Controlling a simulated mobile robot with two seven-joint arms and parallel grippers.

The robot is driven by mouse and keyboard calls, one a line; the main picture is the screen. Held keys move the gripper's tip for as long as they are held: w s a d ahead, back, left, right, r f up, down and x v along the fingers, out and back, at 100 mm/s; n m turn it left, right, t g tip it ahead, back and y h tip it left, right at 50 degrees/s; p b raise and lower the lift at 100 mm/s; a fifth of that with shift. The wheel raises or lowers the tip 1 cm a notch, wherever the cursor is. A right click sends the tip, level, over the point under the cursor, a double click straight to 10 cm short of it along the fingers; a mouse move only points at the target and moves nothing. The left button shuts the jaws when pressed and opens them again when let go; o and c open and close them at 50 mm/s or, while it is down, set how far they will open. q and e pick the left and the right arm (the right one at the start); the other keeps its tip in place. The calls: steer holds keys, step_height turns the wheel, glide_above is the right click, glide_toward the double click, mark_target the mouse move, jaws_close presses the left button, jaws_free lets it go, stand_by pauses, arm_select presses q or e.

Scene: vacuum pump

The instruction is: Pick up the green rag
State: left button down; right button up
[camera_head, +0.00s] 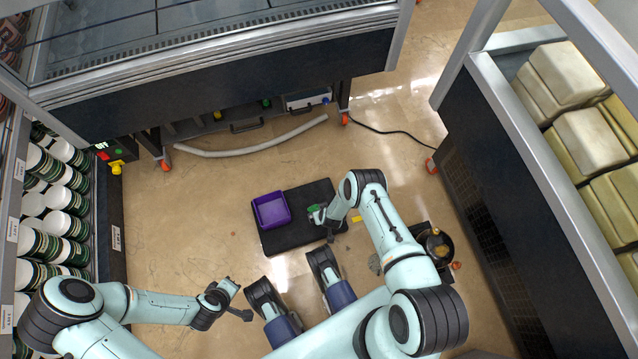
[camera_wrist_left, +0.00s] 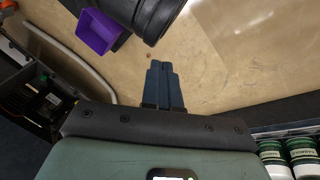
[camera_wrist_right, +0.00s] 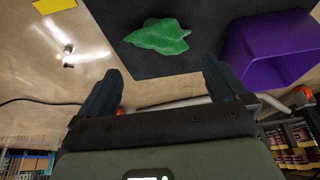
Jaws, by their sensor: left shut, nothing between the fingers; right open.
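The green rag (camera_wrist_right: 158,36) lies crumpled on a black mat (camera_wrist_right: 108,14) in the right wrist view. In the head view only a small green part of the rag (camera_head: 313,209) shows beside my right gripper (camera_head: 318,216), which hides the rest. My right gripper (camera_wrist_right: 158,92) is open and empty. The rag is ahead of its fingertips and apart from them in the wrist view. My left gripper (camera_head: 240,300) is away from the mat, low on the left. In the left wrist view its fingers (camera_wrist_left: 161,66) are shut together with nothing between them.
A purple bin (camera_head: 271,209) stands on the mat, left of my right gripper. A yellow piece (camera_wrist_right: 54,5) lies near the mat. A dark pot (camera_head: 437,246) is on the right. A grey hose (camera_head: 250,147) lies on the floor behind the mat.

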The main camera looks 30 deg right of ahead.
steer(key=b+x, duration=0.1)
steer(key=x, duration=0.3)
steer(key=shift+f+b, duration=0.3)
steer(key=shift+b, duration=0.1)
steer(key=b+x, duration=0.3)
steer(key=x, duration=0.2)
steer(key=shift+w+f+b, duration=0.1)
steer(key=shift+f+b, duration=0.1)
steer(key=shift+b, duration=0.1)
steer(key=shift+w+f, duration=0.15)
arm_select(q)
steer(key=s+a+f+g, duration=0.2)
steer(key=s+f+g, duration=0.1)
steer(key=s+f, duration=0.6)
steer(key=shift+s+n+g, duration=0.2)
steer(key=shift+n+g, duration=0.2)
arm_select(e)
steer(key=c, duration=0.9)
